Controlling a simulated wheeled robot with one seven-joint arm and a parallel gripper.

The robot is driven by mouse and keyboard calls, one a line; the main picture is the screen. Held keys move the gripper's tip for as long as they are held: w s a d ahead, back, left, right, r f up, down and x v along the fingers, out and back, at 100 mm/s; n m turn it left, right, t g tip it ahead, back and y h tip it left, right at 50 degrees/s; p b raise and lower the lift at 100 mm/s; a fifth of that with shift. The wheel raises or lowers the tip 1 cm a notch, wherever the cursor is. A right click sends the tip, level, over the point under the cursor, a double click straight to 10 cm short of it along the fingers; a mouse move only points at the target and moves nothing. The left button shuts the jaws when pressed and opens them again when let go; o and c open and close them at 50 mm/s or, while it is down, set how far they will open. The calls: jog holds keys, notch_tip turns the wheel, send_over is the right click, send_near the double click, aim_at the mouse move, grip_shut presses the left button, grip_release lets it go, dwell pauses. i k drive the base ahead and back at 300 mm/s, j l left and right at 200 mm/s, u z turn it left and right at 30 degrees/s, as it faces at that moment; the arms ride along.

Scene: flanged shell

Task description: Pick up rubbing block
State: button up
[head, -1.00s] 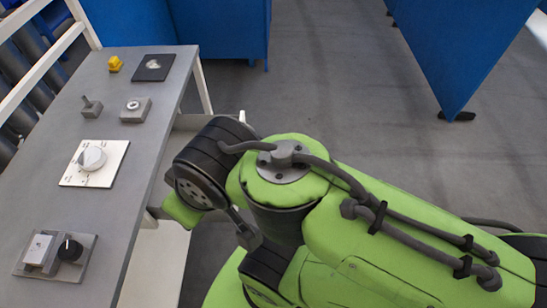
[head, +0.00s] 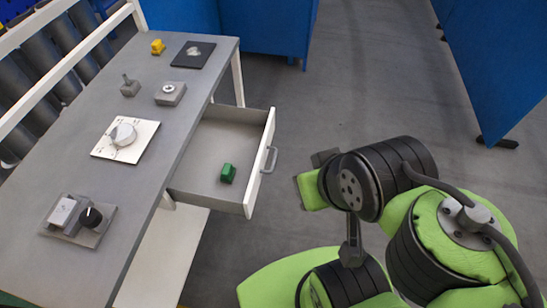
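A small green block (head: 228,173), which looks like the rubbing block, lies in the open drawer (head: 205,148) of the grey workbench, toward the drawer's front. Nothing touches it. My green and black arm is at the right in the head view, over the floor and apart from the drawer. My gripper's fingers do not show; the end of the arm is hidden behind its own links.
The bench top (head: 95,175) carries a white dial panel (head: 125,140), a switch plate with a black knob (head: 80,220), small grey fittings, a yellow piece (head: 157,46) and a black pad (head: 193,55). The drawer front (head: 262,160) has a handle (head: 270,160). Blue partitions stand beyond.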

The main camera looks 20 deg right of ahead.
aim_at(228, 172)
jog(key=u, duration=1.35)
jog(key=z, duration=0.85)
jog(key=i+u, duration=0.15)
jog(key=u, duration=0.35)
jog(key=i+l+u, duration=0.1)
jog(key=u, duration=0.35)
jog(key=l+u, duration=0.25)
jog(key=u, duration=0.25)
jog(key=i+l+u, duration=0.15)
jog(key=u, duration=0.35)
jog(key=l, duration=0.05)
